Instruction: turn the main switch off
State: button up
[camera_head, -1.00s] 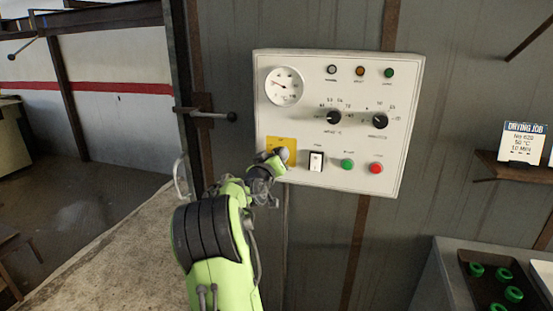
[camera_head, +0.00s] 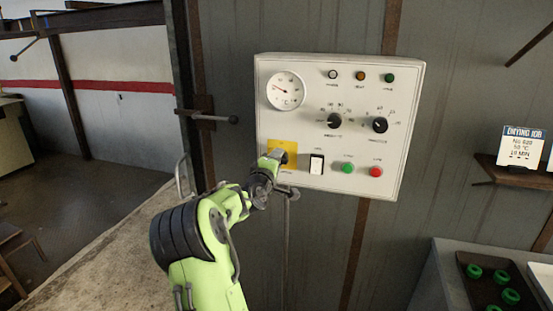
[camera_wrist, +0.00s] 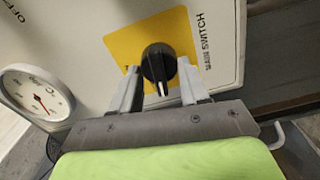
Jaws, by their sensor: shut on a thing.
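The main switch is a black knob (camera_wrist: 157,62) with a white pointer mark, on a yellow plate (camera_wrist: 120,42). The words "MAIN SWITCH" stand beside the plate in the wrist view, and "OFF" shows in part at the upper left. My gripper (camera_wrist: 159,84) has one finger on each side of the knob and is shut on it. The pointer mark faces the gripper's palm. In the head view my gripper (camera_head: 277,157) is at the yellow plate (camera_head: 275,146), at the panel's lower left, and hides the knob.
The white control panel (camera_head: 310,100) also carries a round gauge (camera_head: 286,90), two black dials, several lamps, a white rocker switch (camera_head: 316,164), a green button (camera_head: 347,168) and a red button (camera_head: 375,172). A lever (camera_head: 215,118) sticks out left of the panel.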

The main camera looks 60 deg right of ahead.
jog(key=shift+f+n+p, duration=0.1)
jog(key=shift+n+p, duration=0.2)
jog(key=shift+n, duration=0.5)
jog(key=o, duration=1)
jog(key=a, duration=0.5)
jog(key=s+a+b, duration=0.1)
jog(key=a, duration=0.4)
jog(key=s+a+b, duration=0.1)
jog(key=a, duration=0.4)
jog(key=shift+s+a, duration=0.25)
jog(key=shift+a, duration=0.05)
